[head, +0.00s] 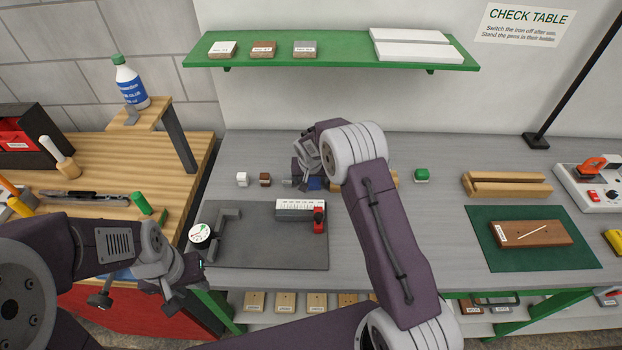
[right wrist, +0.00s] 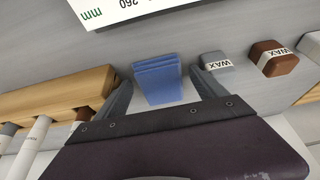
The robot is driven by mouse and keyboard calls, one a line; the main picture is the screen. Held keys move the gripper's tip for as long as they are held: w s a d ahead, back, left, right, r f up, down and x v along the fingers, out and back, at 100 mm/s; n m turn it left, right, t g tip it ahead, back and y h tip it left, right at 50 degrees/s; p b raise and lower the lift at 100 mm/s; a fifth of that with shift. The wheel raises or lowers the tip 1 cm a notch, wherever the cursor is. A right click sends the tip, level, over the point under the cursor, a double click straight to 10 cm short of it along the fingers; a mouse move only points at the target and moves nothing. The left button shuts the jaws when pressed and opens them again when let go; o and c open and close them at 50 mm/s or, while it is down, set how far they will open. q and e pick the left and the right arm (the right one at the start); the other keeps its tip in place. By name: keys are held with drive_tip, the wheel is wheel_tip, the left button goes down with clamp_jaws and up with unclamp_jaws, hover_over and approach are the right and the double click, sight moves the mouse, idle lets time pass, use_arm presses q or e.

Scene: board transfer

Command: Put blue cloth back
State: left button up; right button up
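The blue cloth (right wrist: 158,78), a folded stack, lies on the grey bench top in the right wrist view. In the head view only a small blue part of the cloth (head: 315,184) shows beside my right gripper; my arm hides the rest. My right gripper (right wrist: 164,92) is open, with one finger on either side of the cloth and gaps between. My left gripper (head: 140,298) appears open and empty, low at the left near the front bench edge, far from the cloth.
A grey wax block (right wrist: 215,60) stands close beside the right gripper's finger, with a brown wax block (right wrist: 270,58) beyond it. A wooden rack (right wrist: 55,97) is on the other side. A white scale block (head: 300,207) and red tool (head: 319,220) sit in front. A green shelf (head: 340,55) hangs behind.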

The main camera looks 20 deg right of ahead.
drive_tip(key=shift+r, duration=0.45)
drive_tip(key=v, duration=1.2)
drive_tip(key=s+f+n+g, duration=0.1)
drive_tip(key=s+f, duration=0.1)
drive_tip(key=s, duration=1.1)
drive_tip(key=s+d+f+n+g+y, duration=0.1)
drive_tip(key=s+f+n+g, duration=0.1)
drive_tip(key=s, duration=1.1)
drive_tip(key=shift+s+d+f+b, duration=0.2)
drive_tip(key=shift+s+b, duration=0.05)
drive_tip(key=shift+b, duration=0.1)
drive_tip(key=shift+s, duration=0.1)
